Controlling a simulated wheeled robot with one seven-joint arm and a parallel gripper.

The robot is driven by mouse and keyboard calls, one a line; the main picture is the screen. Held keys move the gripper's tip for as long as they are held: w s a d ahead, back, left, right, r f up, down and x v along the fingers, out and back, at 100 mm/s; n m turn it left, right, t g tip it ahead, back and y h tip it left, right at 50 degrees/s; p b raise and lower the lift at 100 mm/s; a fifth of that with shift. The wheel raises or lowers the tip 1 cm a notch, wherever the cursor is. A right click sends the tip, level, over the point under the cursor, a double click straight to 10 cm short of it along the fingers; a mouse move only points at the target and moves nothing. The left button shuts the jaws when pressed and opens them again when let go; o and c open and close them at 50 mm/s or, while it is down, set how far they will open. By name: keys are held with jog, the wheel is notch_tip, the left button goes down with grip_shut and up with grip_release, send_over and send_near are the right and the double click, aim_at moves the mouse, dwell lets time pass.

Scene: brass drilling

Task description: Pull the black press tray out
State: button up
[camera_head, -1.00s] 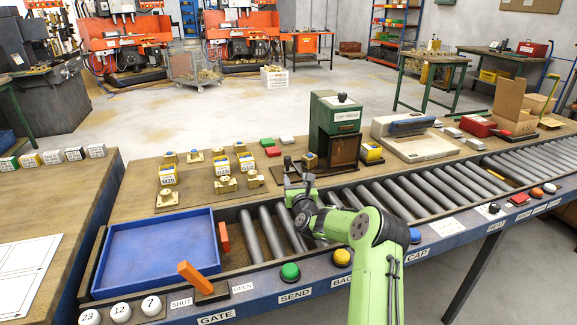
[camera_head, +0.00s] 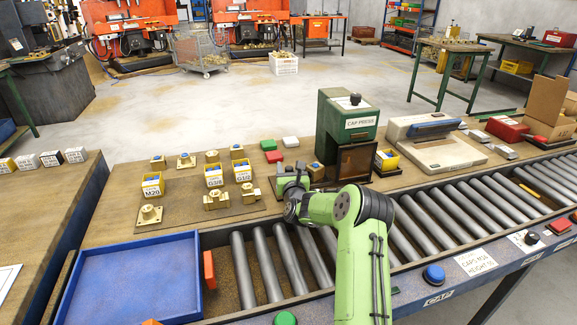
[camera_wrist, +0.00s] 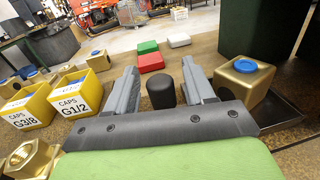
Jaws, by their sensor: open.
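The black press tray (camera_wrist: 278,108) is a dark flat plate at the foot of the green cap press (camera_head: 346,115). Its round black knob (camera_wrist: 160,94) stands upright between my fingers in the wrist view. A brass block with a blue cap (camera_wrist: 243,84) sits on the tray, right of my right finger; it also shows in the head view (camera_head: 316,171). My gripper (camera_wrist: 160,72) is open, one finger on each side of the knob, with visible gaps. In the head view my gripper (camera_head: 290,182) is left of the press and hides the knob.
Yellow cap bins (camera_wrist: 75,92) and brass fittings (camera_head: 216,199) stand left of my gripper. Red and green blocks (camera_head: 268,145) lie behind it. The roller conveyor (camera_head: 265,265) and blue tray (camera_head: 130,280) are in front. A grey-white machine (camera_head: 435,145) stands right of the press.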

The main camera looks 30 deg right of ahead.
grip_shut()
jog(key=a+p, duration=0.1)
jog(key=w+a+p, duration=0.1)
jog(key=a, duration=0.1)
jog(key=shift+r, duration=0.15)
jog(key=shift+a, duration=0.35)
jog(key=shift+d, duration=0.1)
grip_release()
